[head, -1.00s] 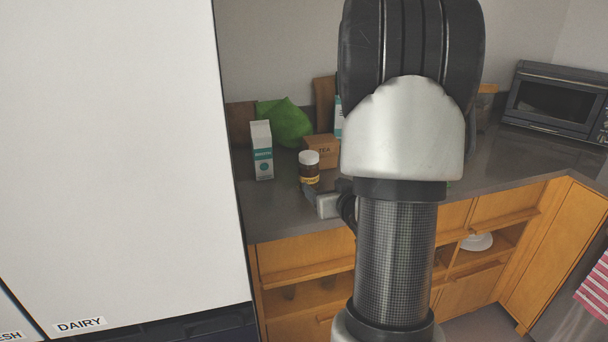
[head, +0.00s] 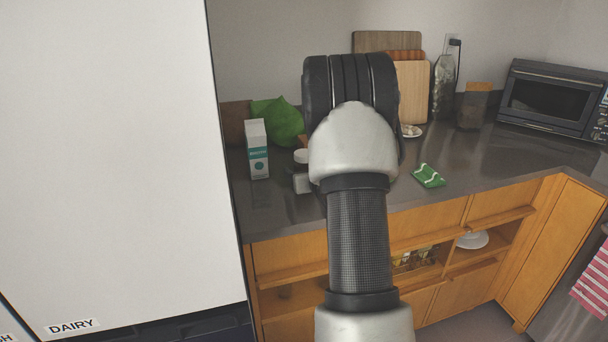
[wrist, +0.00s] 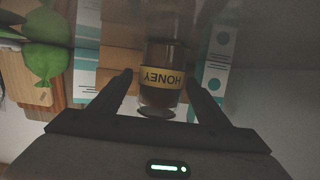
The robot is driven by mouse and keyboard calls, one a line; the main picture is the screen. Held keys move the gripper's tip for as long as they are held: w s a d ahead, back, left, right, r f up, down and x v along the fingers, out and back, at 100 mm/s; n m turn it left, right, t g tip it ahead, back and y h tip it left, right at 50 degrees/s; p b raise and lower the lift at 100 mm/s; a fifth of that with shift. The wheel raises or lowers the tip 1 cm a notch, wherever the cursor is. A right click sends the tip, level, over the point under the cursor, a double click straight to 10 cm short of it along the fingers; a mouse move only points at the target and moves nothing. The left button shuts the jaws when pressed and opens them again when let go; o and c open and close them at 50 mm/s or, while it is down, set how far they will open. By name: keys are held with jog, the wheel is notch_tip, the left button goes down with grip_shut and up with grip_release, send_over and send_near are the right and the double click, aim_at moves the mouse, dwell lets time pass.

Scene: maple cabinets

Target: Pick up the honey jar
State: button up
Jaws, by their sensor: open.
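The honey jar (wrist: 162,75) is a dark jar with a yellow label reading HONEY, upside down in the wrist view. It sits between the two spread fingers of my gripper (wrist: 160,79), with a gap visible on each side. I cannot tell how deep the fingers reach along it. In the head view only the white lid of the honey jar (head: 302,156) shows on the counter; my arm hides the rest. Part of my gripper (head: 303,183) shows just below the lid, its fingertips hidden.
A white and teal carton (head: 257,150) stands left of the jar, with a green object (head: 280,122) behind. A brown box (wrist: 118,60) is close behind the jar. A green packet (head: 428,176) lies right on the counter (head: 480,160). A tall white fridge (head: 110,150) bounds the left.

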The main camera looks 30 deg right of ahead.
jog(key=shift+w, duration=0.1)
jog(key=shift+c, duration=0.2)
jog(key=c, duration=1.4)
jog(key=shift+r, duration=0.1)
jog(key=shift+c, duration=0.2)
jog(key=shift+r, duration=0.1)
